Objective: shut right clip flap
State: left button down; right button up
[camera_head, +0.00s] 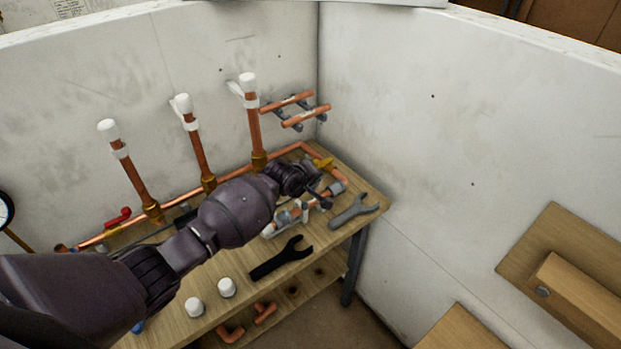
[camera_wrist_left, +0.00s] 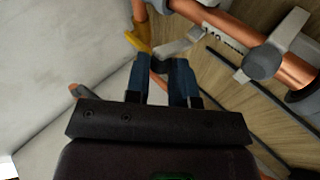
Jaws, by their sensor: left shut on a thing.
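A short copper pipe (camera_head: 317,201) lies near the right end of the workbench, and it crosses the upper right of the left wrist view (camera_wrist_left: 248,38). A pale clip flap (camera_wrist_left: 183,44) stands out beside the pipe at my fingertips. Another grey clip flap (camera_wrist_left: 283,38) stands across the pipe farther right in that view. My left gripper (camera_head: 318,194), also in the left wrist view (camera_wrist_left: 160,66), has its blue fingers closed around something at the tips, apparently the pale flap. The exact contact is hard to see. My right gripper is out of view.
A grey wrench (camera_head: 354,210) and a black wrench (camera_head: 281,258) lie on the bench (camera_head: 322,241). Upright copper pipes with white caps (camera_head: 197,150) stand along the wall. White caps (camera_head: 227,287) sit in front.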

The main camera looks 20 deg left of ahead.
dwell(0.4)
pick_arm(q)
jog(key=c, duration=1)
grip_release()
jog(key=v, duration=1)
jog(key=shift+s+r, duration=0.2)
jog(key=shift+s, duration=0.1)
